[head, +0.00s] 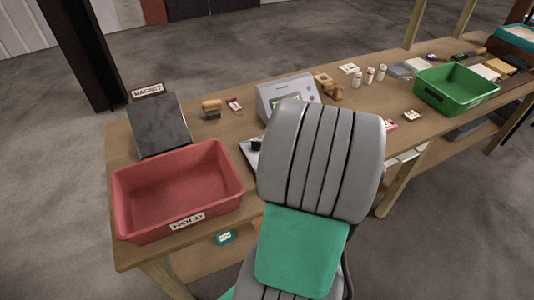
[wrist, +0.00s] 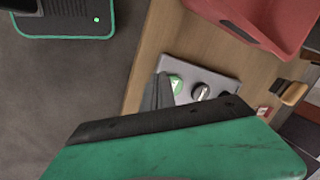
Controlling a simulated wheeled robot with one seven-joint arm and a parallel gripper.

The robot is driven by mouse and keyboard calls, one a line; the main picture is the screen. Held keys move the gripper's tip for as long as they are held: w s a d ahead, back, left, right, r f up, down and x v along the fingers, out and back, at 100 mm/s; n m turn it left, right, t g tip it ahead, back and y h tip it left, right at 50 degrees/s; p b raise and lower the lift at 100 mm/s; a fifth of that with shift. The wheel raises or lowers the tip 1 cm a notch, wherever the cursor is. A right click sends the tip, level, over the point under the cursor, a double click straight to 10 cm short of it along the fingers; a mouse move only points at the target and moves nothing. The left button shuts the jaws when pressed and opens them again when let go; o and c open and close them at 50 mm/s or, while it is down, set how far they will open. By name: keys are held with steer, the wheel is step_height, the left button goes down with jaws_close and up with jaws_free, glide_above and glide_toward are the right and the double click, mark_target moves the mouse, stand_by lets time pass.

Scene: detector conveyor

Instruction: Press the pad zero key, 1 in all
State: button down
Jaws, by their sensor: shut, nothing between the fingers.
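A small grey panel (wrist: 217,81) lies on the bench in the wrist view. It carries a round green key (wrist: 176,84) with a pale mark too small to read, and two dark knobs, one (wrist: 200,92) beside the green key. I cannot tell which control is the pad zero key. My gripper (wrist: 163,78) is shut and empty, its dark fingertips just left of the green key; whether they touch it I cannot tell. In the head view my arm hides the gripper and most of the panel (head: 250,155). A grey instrument with a lit green screen (head: 287,90) stands behind.
A red bin marked HOLD (head: 178,225) stands left of the panel, with a dark sloped plate (head: 160,125) labelled MAGNET behind it. A green bin (head: 456,92), small white bottles (head: 370,76) and cards are to the right. The bench's front edge is close to the panel.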

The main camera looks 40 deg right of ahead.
steer(key=w+d+m+t, duration=0.1)
steer(key=w, duration=0.1)
steer(key=w+d+r+m, duration=0.1)
steer(key=m, duration=0.1)
steer(key=w+d+r+m+t, duration=0.1)
steer(key=w, duration=0.1)
steer(key=shift+w+d+r+m+t, duration=0.1)
steer(key=shift+w+r+m+t, duration=0.05)
steer(key=shift+w+m+t, duration=0.15)
steer(key=w+d+r+m+t+h, duration=0.1)
steer(key=w+d+r+m+t, duration=0.1)
steer(key=w+r+m, duration=0.3)
steer(key=w+m+t, duration=0.1)
steer(key=m, duration=0.2)
steer(key=shift+m, duration=0.4)
steer(key=shift+d+f, duration=0.1)
steer(key=shift+f, duration=0.05)
step_height(320, 180, down, 7)
steer(key=b, duration=0.7)
steer(key=shift+f, duration=0.8)
steer(key=shift+f, duration=0.4)
